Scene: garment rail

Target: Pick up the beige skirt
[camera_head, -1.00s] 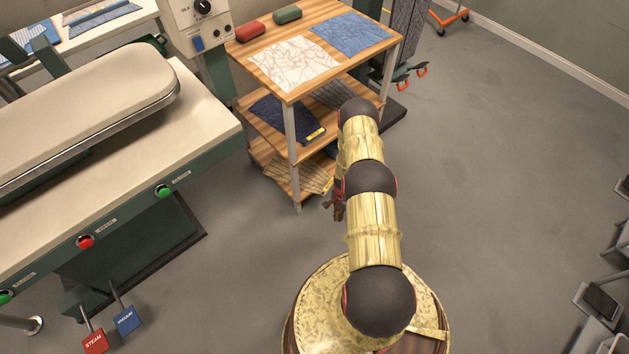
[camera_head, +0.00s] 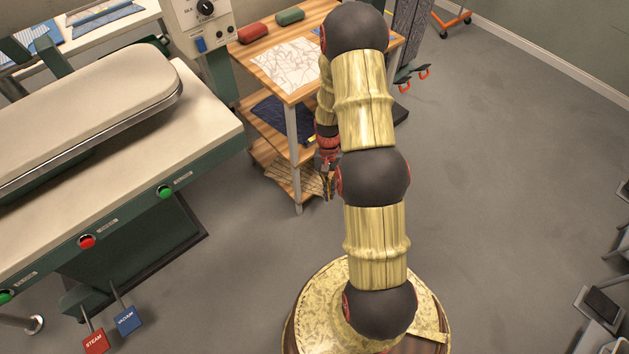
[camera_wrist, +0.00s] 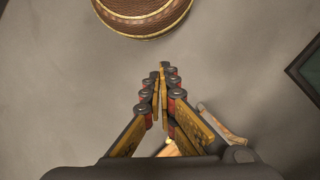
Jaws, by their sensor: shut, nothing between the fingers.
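A beige, patterned folded cloth, which looks like the beige skirt (camera_head: 290,178), lies on the bottom shelf of the wooden rack. The upper shelves and a leg partly cover it, and my arm hides the area at its right. My gripper (camera_head: 328,190) is beside the rack's right front, near the skirt's right end, apart from it as far as I can tell. In the wrist view my gripper (camera_wrist: 163,72) is shut and empty over grey floor. The skirt is not clearly visible there.
The wooden rack (camera_head: 243,55) carries a pale crackle-patterned cloth (camera_head: 290,66) on top and a dark blue cloth (camera_head: 268,114) on its middle shelf. A pressing table (camera_head: 215,125) stands left, with pedals (camera_head: 128,318).

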